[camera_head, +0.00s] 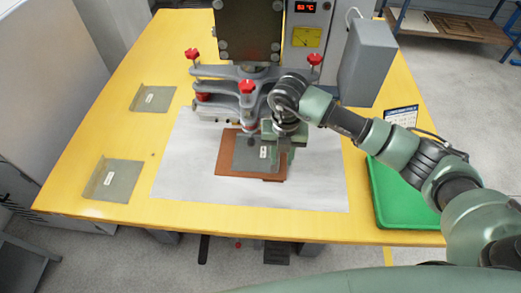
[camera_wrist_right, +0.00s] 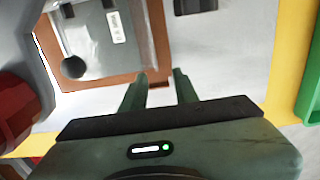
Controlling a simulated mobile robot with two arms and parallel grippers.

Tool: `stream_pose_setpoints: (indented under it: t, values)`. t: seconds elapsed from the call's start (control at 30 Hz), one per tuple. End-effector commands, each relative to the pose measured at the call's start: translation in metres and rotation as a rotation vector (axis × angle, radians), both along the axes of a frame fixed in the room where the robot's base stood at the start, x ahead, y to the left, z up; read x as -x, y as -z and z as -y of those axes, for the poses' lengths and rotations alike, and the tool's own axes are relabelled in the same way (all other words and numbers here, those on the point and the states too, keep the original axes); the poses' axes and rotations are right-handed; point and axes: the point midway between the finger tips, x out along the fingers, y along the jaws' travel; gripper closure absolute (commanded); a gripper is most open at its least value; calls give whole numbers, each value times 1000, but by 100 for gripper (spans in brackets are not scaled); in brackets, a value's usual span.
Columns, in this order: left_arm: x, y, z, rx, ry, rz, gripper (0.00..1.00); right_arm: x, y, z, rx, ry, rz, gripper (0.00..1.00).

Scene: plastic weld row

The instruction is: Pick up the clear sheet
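A clear, greyish sheet with a small white label (camera_head: 250,153) lies on a brown board (camera_head: 226,165) under the press. In the right wrist view the sheet (camera_wrist_right: 92,42) is at the upper left on the board (camera_wrist_right: 105,80). In the head view my right gripper (camera_head: 278,158) hides the right part of the sheet and board. My left gripper is not in view.
Two more labelled sheets lie at the left of the yellow table, one farther back (camera_head: 152,98) and one nearer (camera_head: 112,180). The press with red knobs (camera_head: 245,86) stands over the board. A green tray (camera_head: 405,205) is at the right. The white mat's front (camera_head: 200,190) is clear.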

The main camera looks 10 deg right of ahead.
Motion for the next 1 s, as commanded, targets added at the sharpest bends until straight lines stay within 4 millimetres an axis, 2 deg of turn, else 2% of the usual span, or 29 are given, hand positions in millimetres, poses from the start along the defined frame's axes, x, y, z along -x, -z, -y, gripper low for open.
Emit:
stream_pose_setpoints:
  t: [0.2,0.33,0.63,0.73,1.0]
  values:
    - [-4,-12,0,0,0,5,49,-5,28,-4,1,0,-4,70]
    - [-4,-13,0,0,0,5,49,-5,45,-4,-1,0,-2,70]
    - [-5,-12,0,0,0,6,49,-6,51,-4,-1,-2,0,70]
    - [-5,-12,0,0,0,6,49,-6,50,-4,-1,-2,0,98]
    - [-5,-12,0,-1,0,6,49,-6,50,-3,-1,-1,0,100]
